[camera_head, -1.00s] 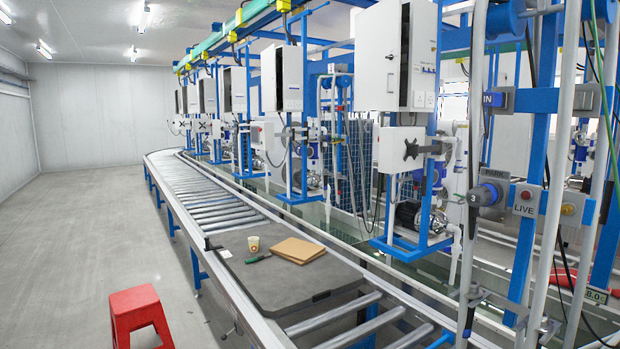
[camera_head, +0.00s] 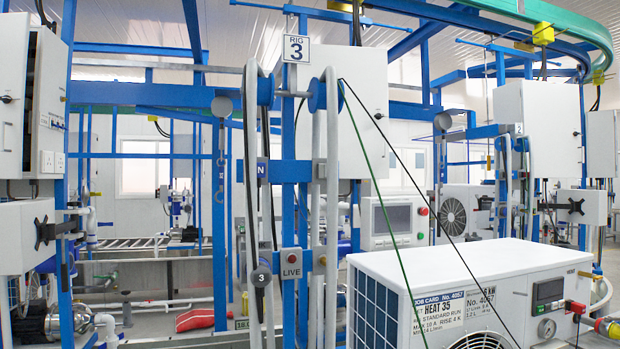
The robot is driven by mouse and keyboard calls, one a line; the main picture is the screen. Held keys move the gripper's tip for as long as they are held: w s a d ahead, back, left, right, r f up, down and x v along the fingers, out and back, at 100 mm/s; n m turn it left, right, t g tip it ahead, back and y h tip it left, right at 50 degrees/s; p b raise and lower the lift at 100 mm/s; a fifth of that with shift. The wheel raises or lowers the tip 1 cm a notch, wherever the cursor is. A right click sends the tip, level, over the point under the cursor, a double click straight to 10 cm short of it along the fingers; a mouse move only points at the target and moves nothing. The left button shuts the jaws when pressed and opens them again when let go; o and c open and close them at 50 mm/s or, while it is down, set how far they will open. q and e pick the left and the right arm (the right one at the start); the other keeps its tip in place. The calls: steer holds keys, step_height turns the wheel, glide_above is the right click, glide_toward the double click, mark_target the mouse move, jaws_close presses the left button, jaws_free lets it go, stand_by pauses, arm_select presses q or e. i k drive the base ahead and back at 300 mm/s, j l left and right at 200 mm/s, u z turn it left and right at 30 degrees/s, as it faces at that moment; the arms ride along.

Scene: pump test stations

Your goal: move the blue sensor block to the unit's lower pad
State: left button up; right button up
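I cannot surely pick out the blue sensor block. The rig marked 3 carries a small blue plate lettered with what reads as "N" (camera_head: 262,171), partly behind a pale hose, and a dark round piece marked 3 (camera_head: 261,277) lower down. The white boxed unit (camera_head: 465,275) stands at front right, with a job card No. 4057 and "HEAT 35" on it. Neither of my grippers is in view.
Blue rig posts (camera_head: 289,215), pale hoses (camera_head: 332,200) and hanging green and black cables stand close in front. A LIVE button plate (camera_head: 291,263) is on the post. A grey control panel (camera_head: 394,222) stands behind.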

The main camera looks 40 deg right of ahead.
mark_target(261, 168)
steer(key=i+j+z, duration=0.1)
steer(key=j+z, duration=0.25)
steer(key=j, duration=0.2)
steer(key=j+z, duration=0.35)
steer(key=j, duration=0.25)
steer(key=j+z, duration=0.35)
steer(key=j, duration=0.25)
